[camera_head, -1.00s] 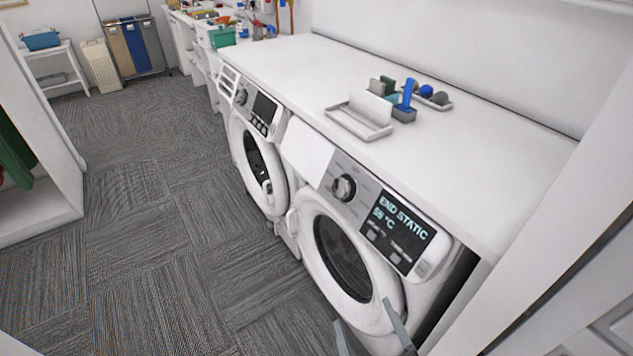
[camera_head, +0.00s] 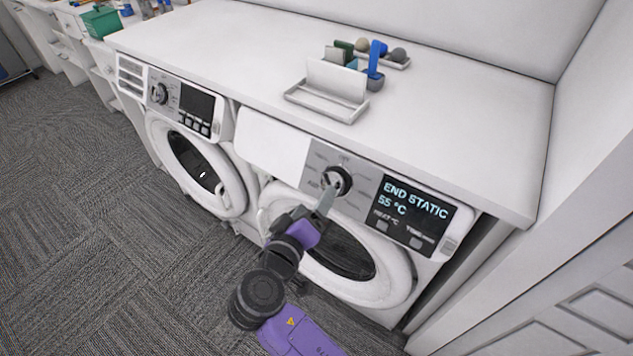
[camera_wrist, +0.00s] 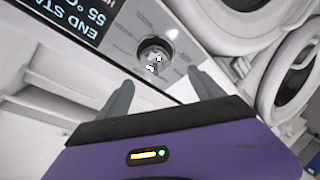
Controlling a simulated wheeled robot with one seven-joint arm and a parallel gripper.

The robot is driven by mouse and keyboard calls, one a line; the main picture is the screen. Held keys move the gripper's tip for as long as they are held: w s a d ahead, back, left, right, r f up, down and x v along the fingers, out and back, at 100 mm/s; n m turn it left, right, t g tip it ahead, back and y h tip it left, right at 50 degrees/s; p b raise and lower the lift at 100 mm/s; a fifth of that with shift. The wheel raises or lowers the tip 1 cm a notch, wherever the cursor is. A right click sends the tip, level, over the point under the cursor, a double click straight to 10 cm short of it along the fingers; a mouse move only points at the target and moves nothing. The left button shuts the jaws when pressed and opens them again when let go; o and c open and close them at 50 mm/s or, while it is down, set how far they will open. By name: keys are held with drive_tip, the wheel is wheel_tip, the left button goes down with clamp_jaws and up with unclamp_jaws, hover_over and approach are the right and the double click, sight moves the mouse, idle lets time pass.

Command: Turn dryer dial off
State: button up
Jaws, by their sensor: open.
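The dryer (camera_head: 272,143) is the white front-loading machine on the right, with its round door (camera_head: 385,262) closed. Its round dark and silver dial (camera_head: 342,176) is on the grey panel left of a black display (camera_head: 412,210) reading "END STATIC 55 °C". My gripper (camera_head: 328,198) is open in front of the dial, its fingers overlapping the dial's lower edge in the head view. In the wrist view, the dial (camera_wrist: 156,52) lies ahead between the two spread fingertips of my gripper (camera_wrist: 160,82). I cannot tell whether the fingers touch it.
A second front-loading machine (camera_head: 187,99) stands to the left. A white countertop (camera_head: 450,110) overhangs both, bearing a white tray (camera_head: 325,102) and small coloured items. A panelled white door (camera_head: 560,335) is at the lower right. Carpet (camera_head: 80,230) is clear at left.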

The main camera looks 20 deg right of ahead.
sight(334, 184)
drive_tip(key=shift+m, duration=0.3)
drive_tip(key=x, duration=0.2)
drive_tip(key=p+x, duration=0.1)
drive_tip(key=x, duration=0.2)
drive_tip(key=s+d+x, duration=0.1)
drive_tip(key=x, duration=0.1)
drive_tip(key=shift+w+d+f, duration=0.2)
drive_tip(key=shift+w+d, duration=0.05)
drive_tip(key=shift+w, duration=0.05)
drive_tip(key=shift+c, duration=0.3)
drive_tip(key=c, duration=1.3)
drive_tip(key=shift+f, duration=0.1)
drive_tip(key=shift+f+b, duration=0.1)
drive_tip(key=shift+b, duration=0.3)
